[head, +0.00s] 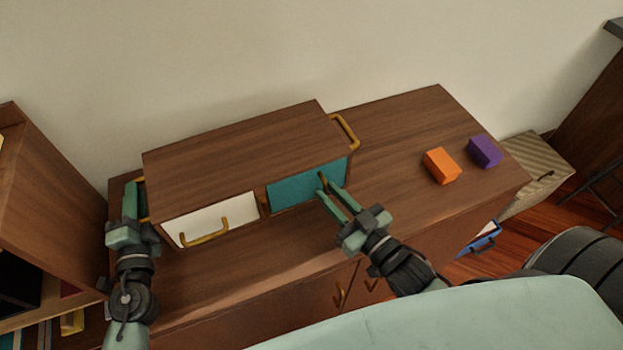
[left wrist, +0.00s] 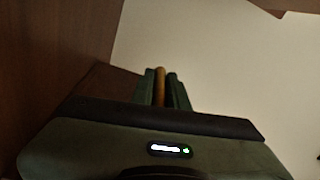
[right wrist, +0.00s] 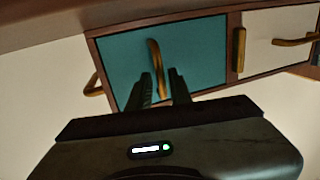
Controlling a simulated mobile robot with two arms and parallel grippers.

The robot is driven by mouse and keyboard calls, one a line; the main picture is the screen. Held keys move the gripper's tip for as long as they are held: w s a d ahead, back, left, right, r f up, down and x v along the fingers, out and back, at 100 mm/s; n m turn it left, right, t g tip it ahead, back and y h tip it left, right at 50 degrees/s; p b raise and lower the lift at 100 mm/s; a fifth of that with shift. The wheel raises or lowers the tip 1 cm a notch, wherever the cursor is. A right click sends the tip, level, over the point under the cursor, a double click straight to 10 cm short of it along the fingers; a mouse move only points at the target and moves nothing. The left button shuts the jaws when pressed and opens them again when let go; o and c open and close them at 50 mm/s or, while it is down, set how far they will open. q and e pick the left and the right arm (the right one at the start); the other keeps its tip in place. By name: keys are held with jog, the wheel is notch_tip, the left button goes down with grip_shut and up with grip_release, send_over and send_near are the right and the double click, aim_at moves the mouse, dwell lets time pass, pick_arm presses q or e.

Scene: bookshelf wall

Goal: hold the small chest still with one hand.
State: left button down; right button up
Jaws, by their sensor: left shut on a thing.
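The small wooden chest (head: 240,148) sits on a brown cabinet, with a white drawer (head: 202,212) at left and a teal drawer (head: 292,190) at right; both look closed. Gold side handles stand on its ends; the right one (head: 346,130) is free. My left gripper (head: 133,197) is at the chest's left end, shut on the left side handle (left wrist: 160,85). My right gripper (head: 330,192) is open in front of the teal drawer. Its fingers are close to that drawer's gold handle (right wrist: 153,62); whether they touch it I cannot tell.
An orange block (head: 441,166) and a purple block (head: 485,151) lie on the right part of the cabinet top (head: 395,125). A brown shelf unit (head: 45,190) stands close at left. A wall is behind.

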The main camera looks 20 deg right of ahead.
jog(key=shift+o, duration=1.1)
jog(key=shift+d, duration=0.1)
jog(key=v, duration=1.2)
jog(key=shift+s, duration=0.1)
jog(key=shift+c, duration=0.9)
jog(key=shift+a+r+m+h, duration=0.1)
jog(key=shift+a+m+h, duration=0.2)
jog(key=shift+a, duration=0.05)
jog(key=shift+x, duration=6.15)
